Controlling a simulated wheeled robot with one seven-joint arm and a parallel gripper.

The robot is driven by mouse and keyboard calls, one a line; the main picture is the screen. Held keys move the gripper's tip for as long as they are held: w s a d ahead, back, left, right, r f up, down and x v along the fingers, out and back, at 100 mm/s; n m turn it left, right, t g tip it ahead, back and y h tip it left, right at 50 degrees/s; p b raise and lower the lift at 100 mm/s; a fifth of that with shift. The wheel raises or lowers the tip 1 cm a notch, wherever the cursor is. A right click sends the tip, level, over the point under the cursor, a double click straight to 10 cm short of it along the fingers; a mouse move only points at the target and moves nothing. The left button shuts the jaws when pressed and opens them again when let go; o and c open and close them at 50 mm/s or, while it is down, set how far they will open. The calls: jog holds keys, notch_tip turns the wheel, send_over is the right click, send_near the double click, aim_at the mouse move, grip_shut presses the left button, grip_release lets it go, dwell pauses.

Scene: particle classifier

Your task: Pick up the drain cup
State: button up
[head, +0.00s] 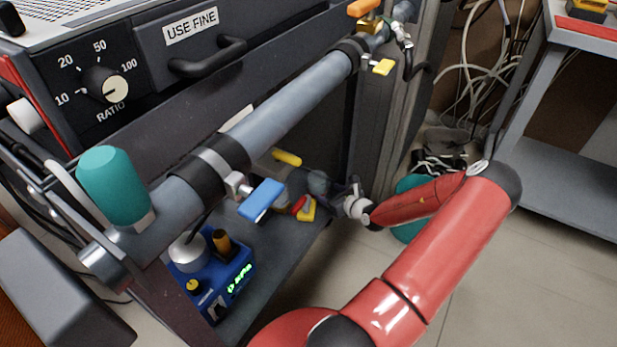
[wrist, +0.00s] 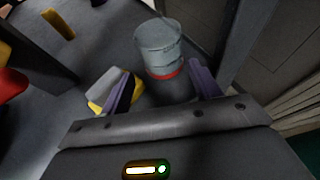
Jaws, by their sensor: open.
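A translucent grey cup with a red band near its base, which I take as the drain cup (wrist: 158,45), stands on a dark shelf in the wrist view. It is just beyond and between the fingertips of my gripper (wrist: 163,72). The fingers are apart with nothing held between them. In the head view the grey cup (head: 318,182) shows small and partly hidden on the lower shelf, left of my gripper (head: 345,196). Whether a finger touches the cup I cannot tell.
A yellow-and-grey piece (wrist: 104,88) lies beside the left finger. A dark upright (wrist: 229,40) stands close on the right. Above the shelf (head: 290,262) runs a large pipe (head: 300,103) with a blue handle (head: 261,200). A blue device (head: 225,278) sits at the shelf's front left.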

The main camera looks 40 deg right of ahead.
aim_at(317, 185)
jog(key=shift+x, duration=0.9)
jog(key=b+x, duration=0.1)
jog(key=x, duration=0.6)
jog(key=shift+s+d, duration=0.1)
jog(key=shift+d, duration=0.1)
jog(key=shift+c, duration=0.3)
jog(key=c, duration=0.6)
jog(key=shift+c, duration=0.2)
